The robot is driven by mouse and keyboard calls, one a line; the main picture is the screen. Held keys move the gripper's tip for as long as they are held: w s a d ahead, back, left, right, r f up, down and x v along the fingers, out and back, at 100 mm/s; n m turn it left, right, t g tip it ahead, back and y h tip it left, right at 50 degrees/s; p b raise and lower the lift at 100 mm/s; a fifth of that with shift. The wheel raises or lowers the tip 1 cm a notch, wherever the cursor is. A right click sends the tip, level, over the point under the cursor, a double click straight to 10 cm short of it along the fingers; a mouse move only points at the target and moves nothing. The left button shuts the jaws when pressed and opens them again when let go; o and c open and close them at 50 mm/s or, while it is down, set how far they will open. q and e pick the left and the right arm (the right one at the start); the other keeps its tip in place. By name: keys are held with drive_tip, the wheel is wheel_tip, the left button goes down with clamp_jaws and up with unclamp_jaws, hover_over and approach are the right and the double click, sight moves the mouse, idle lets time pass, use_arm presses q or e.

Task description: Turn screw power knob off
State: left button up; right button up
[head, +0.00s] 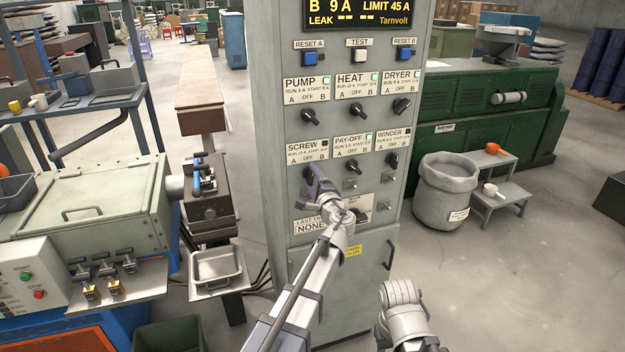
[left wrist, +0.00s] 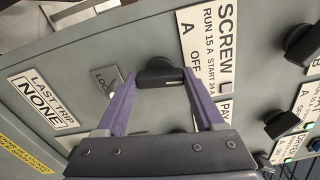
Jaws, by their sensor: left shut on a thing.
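The black SCREW knob (left wrist: 158,76) sits below its white label (left wrist: 222,50) on the grey cabinet panel. My left gripper (left wrist: 162,90) has its purple fingers shut on the knob, one on each side. In the head view my left gripper (head: 314,184) is at the knob under the SCREW label (head: 307,150) and mostly hides it. The small lamp on the SCREW label (head: 324,143) is dark. I cannot tell which mark the knob points to. My right gripper is not in view; only part of my right arm shows at the bottom.
The PAY-OFF knob (head: 351,167) and WINDER knob (head: 392,160) are close to the right. The PUMP knob (head: 308,116) is above. The PUMP, HEAT, DRYER and PAY-OFF lamps are green; the WINDER lamp is dark. A grey bin (head: 446,190) stands right of the cabinet.

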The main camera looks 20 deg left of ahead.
use_arm(q)
drive_tip(key=shift+n, duration=0.9)
drive_tip(key=o, duration=1.4)
drive_tip(key=shift+v, duration=3.9)
